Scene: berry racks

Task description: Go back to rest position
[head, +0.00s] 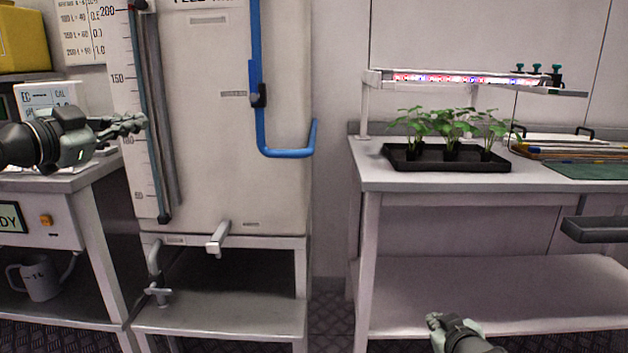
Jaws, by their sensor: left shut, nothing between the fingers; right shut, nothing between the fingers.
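My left gripper (136,122) comes in from the left edge and points right, in front of the left edge of a large white tank (215,130). Its fingers look closed with nothing held. My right gripper (433,319) is low at the bottom of the view, in front of the lower shelf of the right bench (430,185). It is shut and empty, and only its end and wrist show. Neither gripper visibly holds anything.
The tank stands on a metal stand (215,315), with a blue pipe (287,153) and a tap (219,238). A black tray of seedlings (400,163) stands on the right bench under a lamp (460,79). A jug (40,278) sits on the left shelf.

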